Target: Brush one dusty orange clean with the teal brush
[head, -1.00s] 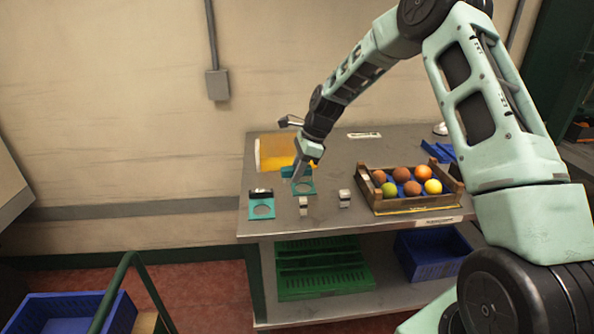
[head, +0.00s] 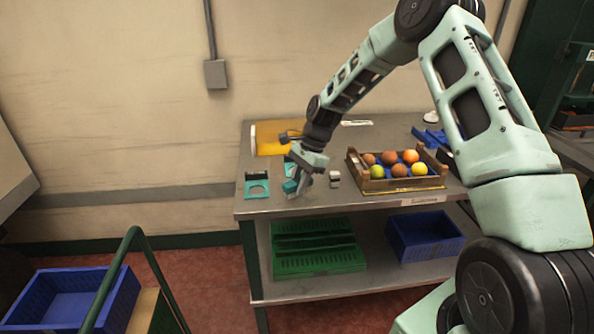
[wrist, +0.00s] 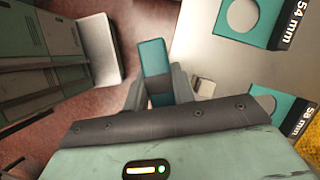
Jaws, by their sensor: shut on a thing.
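My gripper (head: 297,188) is low over the front left part of the table, shut on a teal block-like thing, which I take for the teal brush (head: 290,187). In the wrist view the brush (wrist: 154,58) stands out between the fingers; no bristles can be made out. A wooden crate (head: 405,186) to the right holds several fruits. Some are brown and dusty-looking, such as one dusty orange (head: 389,157); another is a brighter orange (head: 411,156). Others are green or yellow. The gripper is well apart from the crate.
Teal ring gauges lie on the table, one at the left (head: 257,187); the wrist view shows the 54 mm gauge (wrist: 269,16) and the 58 mm gauge (wrist: 262,108). A small pale block (head: 335,178) stands between gripper and crate.

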